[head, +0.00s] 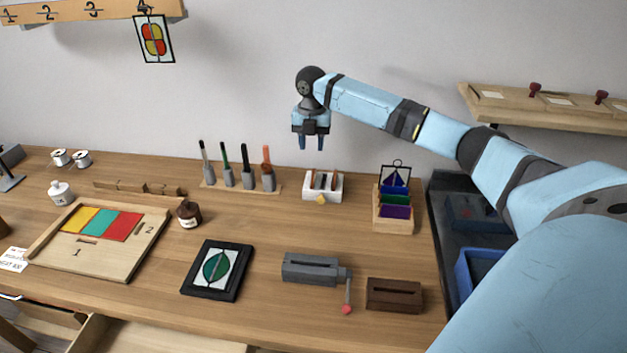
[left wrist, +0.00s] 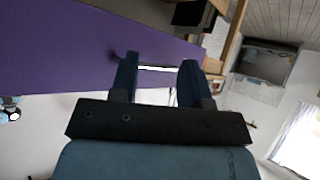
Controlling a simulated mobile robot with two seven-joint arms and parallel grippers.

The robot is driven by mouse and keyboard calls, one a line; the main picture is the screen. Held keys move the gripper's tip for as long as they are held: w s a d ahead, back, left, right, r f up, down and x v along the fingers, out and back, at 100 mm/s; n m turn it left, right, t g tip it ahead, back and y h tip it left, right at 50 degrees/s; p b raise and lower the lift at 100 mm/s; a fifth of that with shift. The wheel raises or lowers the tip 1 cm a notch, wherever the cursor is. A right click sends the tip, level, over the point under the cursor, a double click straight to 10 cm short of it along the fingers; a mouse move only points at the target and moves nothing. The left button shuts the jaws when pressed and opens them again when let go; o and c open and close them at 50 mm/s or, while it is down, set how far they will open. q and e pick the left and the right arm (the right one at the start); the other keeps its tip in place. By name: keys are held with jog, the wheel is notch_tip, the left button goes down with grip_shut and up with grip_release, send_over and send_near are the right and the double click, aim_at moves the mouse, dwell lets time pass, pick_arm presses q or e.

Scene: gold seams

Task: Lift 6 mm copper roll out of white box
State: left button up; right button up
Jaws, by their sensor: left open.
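The white box (head: 338,194) stands near the back of the bench, with a yellow tag on its front. My right gripper (head: 312,146) hangs above and slightly left of the white box, pointing down. Its two fingers are apart with nothing between them, clear of the rolls. My left gripper (left wrist: 160,65) shows only in the left wrist view.
A tool rack (head: 240,188) stands left of the white box, and a wooden holder (head: 392,219) with coloured sheets stands to its right. A grey vise-like device (head: 310,267) and a dark wooden block (head: 394,294) lie in front. Bare bench separates them from the box.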

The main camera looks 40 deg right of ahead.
aim_at(314, 171)
jog(key=shift+s+d+f, duration=0.1)
jog(key=shift+f, duration=2.4)
jog(key=shift+s+d+f, duration=0.1)
jog(key=shift+f, duration=2.4)
jog(key=shift+r, duration=0.1)
grip_shut()
